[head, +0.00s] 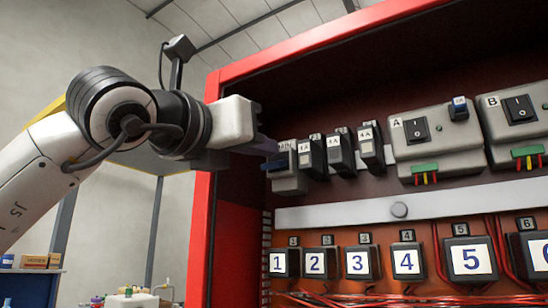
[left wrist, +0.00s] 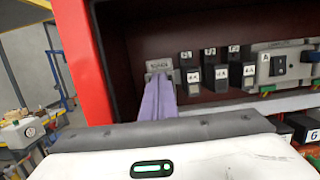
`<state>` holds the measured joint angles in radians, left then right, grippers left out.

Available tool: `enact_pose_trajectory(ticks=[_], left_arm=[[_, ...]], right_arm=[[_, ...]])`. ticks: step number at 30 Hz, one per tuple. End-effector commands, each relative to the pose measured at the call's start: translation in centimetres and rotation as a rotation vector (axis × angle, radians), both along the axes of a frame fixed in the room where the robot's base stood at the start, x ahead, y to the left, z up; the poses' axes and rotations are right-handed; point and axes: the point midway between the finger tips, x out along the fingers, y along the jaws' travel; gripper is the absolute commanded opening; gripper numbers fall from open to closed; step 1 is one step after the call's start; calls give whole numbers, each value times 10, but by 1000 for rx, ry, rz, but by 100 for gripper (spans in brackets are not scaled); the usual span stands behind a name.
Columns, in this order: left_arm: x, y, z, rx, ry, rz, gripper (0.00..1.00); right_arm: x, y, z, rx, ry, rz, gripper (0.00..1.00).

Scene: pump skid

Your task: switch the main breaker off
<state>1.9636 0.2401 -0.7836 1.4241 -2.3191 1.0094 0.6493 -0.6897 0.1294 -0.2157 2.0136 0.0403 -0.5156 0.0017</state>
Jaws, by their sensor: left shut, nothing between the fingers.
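The main breaker (head: 290,182) is a grey box at the left end of the upper row inside the red cabinet. A dark blue lever (head: 276,165) sticks out from its front. My left gripper (head: 272,147) is shut, its purple fingers at the upper front of the breaker, just above the lever. I cannot tell whether they touch. In the left wrist view the shut fingers (left wrist: 158,92) reach up to the breaker's label plate (left wrist: 158,66) and hide most of the breaker and its lever. My right gripper is not in view.
Small black breakers (head: 341,152) stand close to the right of the main breaker. Switch units A (head: 437,160) and B (head: 519,150) are farther right. Numbered modules (head: 357,262) and red wires lie below a grey rail (head: 340,215). The red cabinet edge (head: 199,235) is close to my left arm.

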Motion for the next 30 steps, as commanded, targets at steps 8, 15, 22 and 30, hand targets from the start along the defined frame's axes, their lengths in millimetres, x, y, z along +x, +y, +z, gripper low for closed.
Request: enact_pose_trajectory(ticks=[8,15,22,30], left_arm=[[-18,13,2,-3,-5,0,0],[-33,25,4,-3,-5,1,0],[-49,35,6,-2,-6,0,0],[-57,42,8,-2,-4,0,0]], right_arm=[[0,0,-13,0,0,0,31],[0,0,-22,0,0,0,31],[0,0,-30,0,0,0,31],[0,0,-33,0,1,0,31]])
